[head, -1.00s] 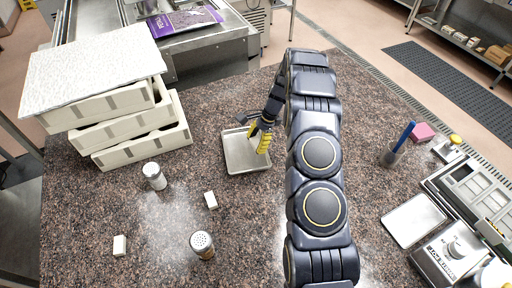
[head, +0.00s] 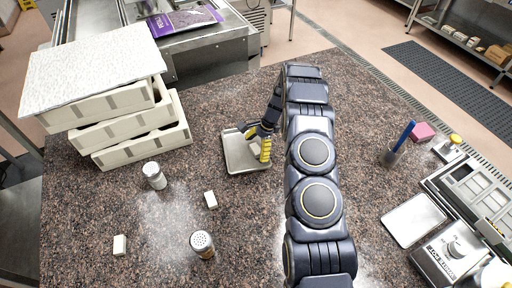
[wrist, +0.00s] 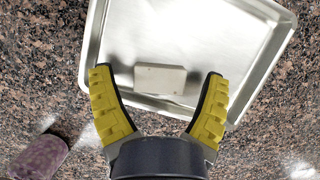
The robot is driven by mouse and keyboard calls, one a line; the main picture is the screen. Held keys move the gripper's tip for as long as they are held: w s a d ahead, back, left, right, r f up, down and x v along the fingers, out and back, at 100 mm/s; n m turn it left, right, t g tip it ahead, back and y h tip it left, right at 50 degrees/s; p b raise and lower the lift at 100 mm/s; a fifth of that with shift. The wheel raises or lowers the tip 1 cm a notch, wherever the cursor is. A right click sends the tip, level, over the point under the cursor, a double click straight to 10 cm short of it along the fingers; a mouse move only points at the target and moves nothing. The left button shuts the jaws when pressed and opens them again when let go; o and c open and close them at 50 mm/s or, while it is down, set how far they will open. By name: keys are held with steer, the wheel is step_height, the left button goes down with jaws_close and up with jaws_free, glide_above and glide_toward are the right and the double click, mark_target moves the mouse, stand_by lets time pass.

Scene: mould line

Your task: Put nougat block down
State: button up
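A pale nougat block (wrist: 160,79) lies in the metal tray (wrist: 190,20), close to the tray's near wall in the wrist view. My gripper (wrist: 158,80) is open, with one yellow-padded finger on each side of the block and a clear gap to both. In the head view my gripper (head: 258,143) is low over the right part of the tray (head: 234,166), and the block is mostly hidden there.
Two shakers (head: 154,175) (head: 202,244) stand on the speckled counter left of and below the tray. Stacked cream mould trays (head: 130,130) fill the back left. A cup with a blue-handled tool (head: 395,153), a pink block (head: 423,132) and a scale (head: 450,252) are at the right.

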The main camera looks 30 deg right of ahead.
steer(key=shift+r, duration=0.1)
steer(key=v, duration=1.2)
steer(key=s+a+r+n, duration=0.3)
steer(key=a+r+n, duration=0.1)
steer(key=a+r, duration=0.45)
steer(key=s+a+r+n+g+h, duration=0.1)
steer(key=s+a+r+n+h, duration=0.1)
steer(key=s+a+r+n, duration=0.5)
steer(key=s+a+r+n+g+h, duration=0.1)
steer(key=s+a+r+n, duration=0.2)
steer(key=s, duration=0.8)
steer(key=s+n+h, duration=0.1)
steer(key=s+n, duration=0.3)
steer(key=s, duration=0.9)
steer(key=shift+s+a+h, duration=0.25)
steer(key=shift+a+h, duration=0.05)
steer(key=shift+h, duration=0.1)
steer(key=shift+r, duration=0.15)
